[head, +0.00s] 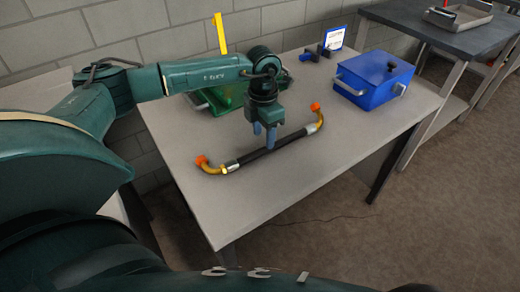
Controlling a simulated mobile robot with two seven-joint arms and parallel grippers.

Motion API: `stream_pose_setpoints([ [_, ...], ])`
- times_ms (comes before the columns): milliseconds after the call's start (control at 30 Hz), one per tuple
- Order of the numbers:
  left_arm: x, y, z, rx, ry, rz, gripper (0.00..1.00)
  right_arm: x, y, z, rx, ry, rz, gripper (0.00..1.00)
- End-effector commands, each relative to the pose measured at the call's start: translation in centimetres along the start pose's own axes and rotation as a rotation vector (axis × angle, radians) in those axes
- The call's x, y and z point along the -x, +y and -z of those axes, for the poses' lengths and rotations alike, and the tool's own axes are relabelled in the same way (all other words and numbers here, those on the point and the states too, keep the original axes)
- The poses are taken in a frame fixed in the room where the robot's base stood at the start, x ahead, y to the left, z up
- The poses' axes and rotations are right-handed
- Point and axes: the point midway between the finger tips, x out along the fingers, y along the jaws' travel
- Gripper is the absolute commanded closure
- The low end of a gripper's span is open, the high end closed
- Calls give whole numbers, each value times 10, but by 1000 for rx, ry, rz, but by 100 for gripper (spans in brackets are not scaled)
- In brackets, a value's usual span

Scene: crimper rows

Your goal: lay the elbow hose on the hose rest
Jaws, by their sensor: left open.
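The elbow hose (291,139) lies on the light grey table, a black hose with metal ferrules, yellow bent ends and orange caps. One end points to the near left and the other to the far right. My left gripper (264,139) points down over the middle of the hose, with its blue fingers apart. The fingertips are at or just above the hose; I cannot tell whether they touch it. I cannot clearly make out a hose rest. My right gripper is not in view.
A green bin (227,97) stands behind my left gripper, partly hidden, near a yellow upright strip (220,34). A blue lidded box (375,79) with a black knob stands at the right. A small dark clamp-like tool and a card (334,38) are at the back. The table front is clear.

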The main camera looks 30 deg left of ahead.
Motion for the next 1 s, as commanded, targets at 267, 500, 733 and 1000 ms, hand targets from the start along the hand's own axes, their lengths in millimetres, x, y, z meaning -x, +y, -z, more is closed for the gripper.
stream_pose_setpoints([
  [267, -29, 3, 2, -1, 3, 2, 55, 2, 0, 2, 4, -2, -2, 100],
  [500, -55, 4, 1, -1, 0, 0, 55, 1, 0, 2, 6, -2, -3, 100],
  [733, -56, 4, 1, -1, -1, 0, 55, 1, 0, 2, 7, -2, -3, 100],
  [1000, -55, 4, 1, -2, -1, 1, 77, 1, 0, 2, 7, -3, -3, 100],
])
